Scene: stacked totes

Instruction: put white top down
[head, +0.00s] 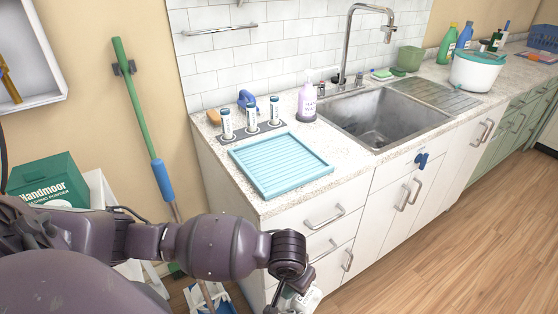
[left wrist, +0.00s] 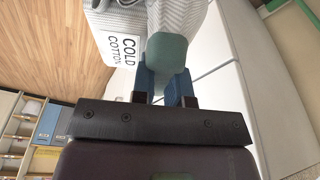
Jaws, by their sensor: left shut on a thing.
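I cannot tell whether the piece belongs to the white thing. In the head view my left gripper is mostly hidden behind my arm, low at the centre, where a bit of a white thing (head: 308,299) shows. What lies under the white thing is hidden. My right gripper is not in view.
A counter (head: 340,152) with a sink (head: 383,120) and a blue drying tray (head: 281,162) stands at centre. A green box (head: 48,178) stands at left. Wooden floor (head: 470,235) at right is clear.

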